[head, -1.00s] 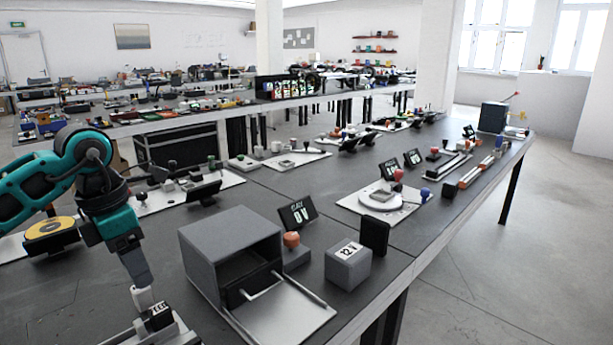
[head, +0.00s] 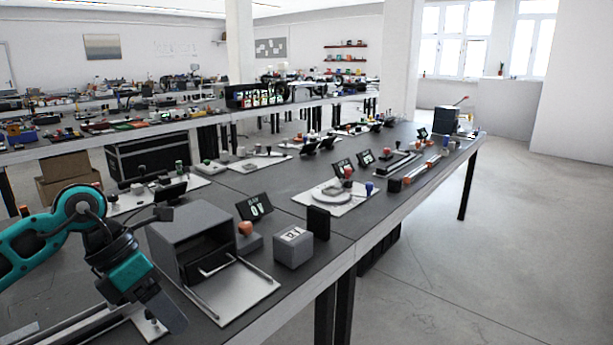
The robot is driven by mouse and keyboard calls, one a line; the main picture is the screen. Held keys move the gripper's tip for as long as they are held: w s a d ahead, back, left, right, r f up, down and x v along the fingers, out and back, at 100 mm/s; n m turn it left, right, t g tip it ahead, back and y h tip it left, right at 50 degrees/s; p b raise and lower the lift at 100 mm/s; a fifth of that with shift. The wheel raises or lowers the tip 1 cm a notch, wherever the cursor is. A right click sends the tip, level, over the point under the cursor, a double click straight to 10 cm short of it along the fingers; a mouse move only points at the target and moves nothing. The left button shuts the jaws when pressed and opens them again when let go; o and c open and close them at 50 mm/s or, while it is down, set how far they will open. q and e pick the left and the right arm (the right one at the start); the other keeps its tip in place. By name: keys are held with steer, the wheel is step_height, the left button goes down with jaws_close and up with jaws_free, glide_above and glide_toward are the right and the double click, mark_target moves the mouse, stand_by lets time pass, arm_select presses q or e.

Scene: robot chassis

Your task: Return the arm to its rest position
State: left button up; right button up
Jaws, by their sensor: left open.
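My left arm (head: 78,212), teal and black, comes in from the left with its elbow bent. Its gripper (head: 168,312) points down and to the right, over the table's near edge, left of the open grey box. The gripper is open, and I see nothing held in it. The fingers overlap in this view and hide part of a pale plate (head: 150,326) behind them. My right gripper is not in view.
The open grey box (head: 183,222) with a metal tray stands close to the right of my gripper. A grey cube (head: 293,247), a black block (head: 318,222) and a small display (head: 254,207) stand beyond it. Floor (head: 450,290) is clear at right.

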arm_select(q)
steer(key=s+d+r+n+t+h+p, duration=0.2)
steer(key=d+n+t+h, duration=0.1)
steer(key=d+n+h, duration=0.4)
steer(key=s+d+r+n+t+h+p, duration=0.15)
steer(key=d+n+h, duration=0.25)
steer(key=d+h, duration=0.45)
steer(key=a+f+n+t+y+p, duration=0.1)
steer(key=a+f+n+t+y, duration=0.4)
steer(key=n, duration=0.6)
steer(key=a+f+n+t+y+p, duration=0.15)
steer(key=f+n+t+y, duration=0.25)
steer(key=n+t+y, duration=0.55)
steer(key=s+a+f+n+g+y, duration=0.4)
steer(key=s+f+n+g, duration=0.4)
steer(key=s+f+n, duration=0.3)
step_height(320, 180, down, 3)
steer(key=shift+s+a+f+p, duration=0.2)
steer(key=shift+s+a+p, duration=0.1)
steer(key=shift+s+a, duration=0.3)
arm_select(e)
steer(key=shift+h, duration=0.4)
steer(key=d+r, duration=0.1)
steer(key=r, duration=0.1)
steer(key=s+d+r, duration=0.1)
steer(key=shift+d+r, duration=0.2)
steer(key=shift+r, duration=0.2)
